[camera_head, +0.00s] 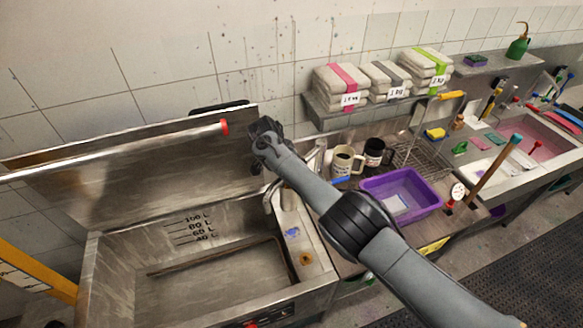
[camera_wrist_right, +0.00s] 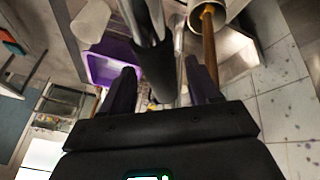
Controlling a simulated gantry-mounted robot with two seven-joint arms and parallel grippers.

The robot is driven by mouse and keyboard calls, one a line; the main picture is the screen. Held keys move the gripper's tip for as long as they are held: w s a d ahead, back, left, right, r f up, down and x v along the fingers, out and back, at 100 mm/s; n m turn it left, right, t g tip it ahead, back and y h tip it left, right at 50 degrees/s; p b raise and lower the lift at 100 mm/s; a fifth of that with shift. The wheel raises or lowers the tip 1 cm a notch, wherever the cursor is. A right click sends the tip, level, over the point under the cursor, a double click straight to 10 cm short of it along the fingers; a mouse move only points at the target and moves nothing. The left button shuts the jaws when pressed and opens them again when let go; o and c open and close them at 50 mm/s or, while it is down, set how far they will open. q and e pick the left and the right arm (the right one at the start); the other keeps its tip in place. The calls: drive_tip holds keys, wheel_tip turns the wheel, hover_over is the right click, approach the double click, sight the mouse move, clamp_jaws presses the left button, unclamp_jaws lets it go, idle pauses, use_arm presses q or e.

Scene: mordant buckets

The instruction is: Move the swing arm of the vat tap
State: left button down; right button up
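The steel vat (camera_head: 100,265) stands at the left, with litre marks on its inner wall. The curved metal vat tap (camera_head: 268,200) stands at its right rim; its upper part is partly hidden by my right arm. My right gripper (camera_head: 262,138) is above and behind the tap, its fingertips hard to make out in the head view. In the right wrist view the two dark fingers of the right gripper (camera_wrist_right: 160,85) are apart. A dark and metal upright part (camera_wrist_right: 152,65) shows between or beyond them; I cannot tell whether they touch it. My left gripper is out of view.
A steel bar (camera_head: 120,150) with a red end crosses above the vat. Two mugs (camera_head: 345,160) and a purple tub (camera_head: 425,190) stand right of the tap, near my forearm. Wrapped bundles (camera_head: 340,85) lie on the shelf behind. The vat's interior looks clear.

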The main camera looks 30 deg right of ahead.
drive_tip(key=shift+a+r, duration=0.1)
drive_tip(key=shift+a+r, duration=0.1)
drive_tip(key=shift+r, duration=0.15)
drive_tip(key=v, duration=1)
drive_tip(key=shift+b, duration=0.3)
